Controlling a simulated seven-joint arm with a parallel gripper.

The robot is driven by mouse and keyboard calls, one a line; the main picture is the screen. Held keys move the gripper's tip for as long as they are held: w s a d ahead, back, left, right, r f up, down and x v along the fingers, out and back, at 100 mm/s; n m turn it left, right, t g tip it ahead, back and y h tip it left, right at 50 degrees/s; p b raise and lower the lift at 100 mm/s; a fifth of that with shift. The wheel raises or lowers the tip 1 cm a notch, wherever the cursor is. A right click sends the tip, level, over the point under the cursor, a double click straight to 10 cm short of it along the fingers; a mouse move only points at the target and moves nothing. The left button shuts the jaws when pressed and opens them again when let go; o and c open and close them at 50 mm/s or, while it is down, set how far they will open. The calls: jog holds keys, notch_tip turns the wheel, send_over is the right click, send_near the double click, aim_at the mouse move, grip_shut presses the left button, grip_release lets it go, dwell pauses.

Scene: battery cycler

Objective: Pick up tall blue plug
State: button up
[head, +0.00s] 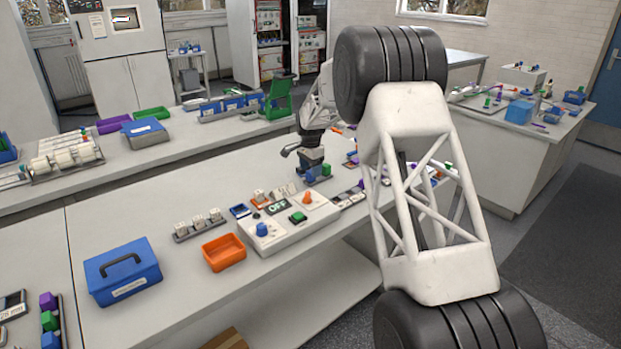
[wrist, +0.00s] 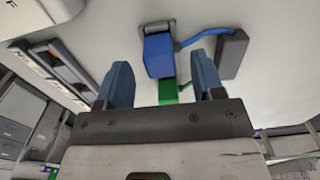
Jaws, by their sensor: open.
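A blue plug (wrist: 158,56) shows in the wrist view between and just beyond the fingertips of my gripper (wrist: 160,72). A blue cable runs from it to a dark grey block (wrist: 231,53) on the right. A green plug (wrist: 170,92) is close beside it, partly hidden by the gripper body. In the head view, my gripper (head: 311,158) is low over the bench, with a small blue plug (head: 310,177) just below it and a green plug (head: 326,170) to its right. My gripper is open and empty. I cannot tell whether a fingertip touches the plug.
A control panel (head: 290,224) with coloured knobs and an OFF display stands on the bench. An orange tray (head: 224,252) and a blue box (head: 122,271) are at its left. My arm hides part of the bench's right end.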

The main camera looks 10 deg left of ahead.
jog(key=shift+f, duration=1.1)
jog(key=shift+c, duration=0.3)
jog(key=c, duration=1)
